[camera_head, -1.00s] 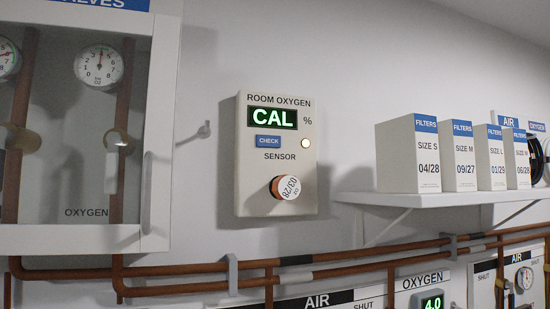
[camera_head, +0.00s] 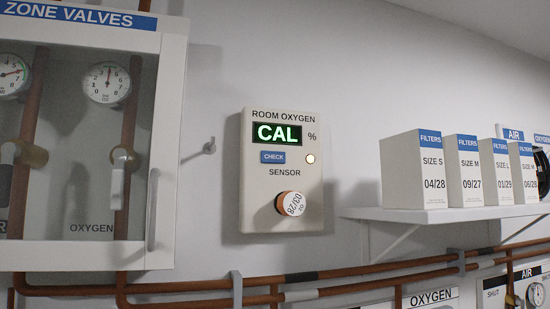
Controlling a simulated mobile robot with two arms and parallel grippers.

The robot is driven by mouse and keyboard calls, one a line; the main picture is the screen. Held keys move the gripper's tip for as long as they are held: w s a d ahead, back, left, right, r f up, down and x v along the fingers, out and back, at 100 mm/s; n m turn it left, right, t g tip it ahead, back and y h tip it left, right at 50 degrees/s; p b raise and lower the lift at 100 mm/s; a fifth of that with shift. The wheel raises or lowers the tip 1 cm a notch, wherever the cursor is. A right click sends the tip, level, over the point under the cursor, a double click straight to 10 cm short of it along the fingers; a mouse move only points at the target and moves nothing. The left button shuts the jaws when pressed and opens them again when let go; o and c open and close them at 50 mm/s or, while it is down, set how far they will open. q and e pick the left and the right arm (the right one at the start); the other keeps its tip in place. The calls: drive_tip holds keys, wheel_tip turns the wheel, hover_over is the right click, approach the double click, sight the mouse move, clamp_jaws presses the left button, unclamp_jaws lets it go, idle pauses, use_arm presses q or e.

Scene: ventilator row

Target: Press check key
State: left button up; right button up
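The check key (camera_head: 273,157) is a small blue rectangle labelled CHECK on the cream room oxygen box (camera_head: 257,215) on the wall. Above it the display (camera_head: 278,134) shows CAL in green, with a % sign beside it. A small round light (camera_head: 310,158) to the right of the key glows pale yellow. Below, under the word SENSOR, a round orange-edged sensor cap (camera_head: 291,203) carries a label reading 03/28. Nothing covers the key. Neither of my grippers shows in the head view.
A glass-fronted zone valves cabinet (camera_head: 166,150) with gauges and a handle is at left. A wall hook (camera_head: 208,146) sits between it and the box. A white shelf (camera_head: 400,215) at right holds several filter boxes (camera_head: 405,175). Copper pipes (camera_head: 350,286) run below.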

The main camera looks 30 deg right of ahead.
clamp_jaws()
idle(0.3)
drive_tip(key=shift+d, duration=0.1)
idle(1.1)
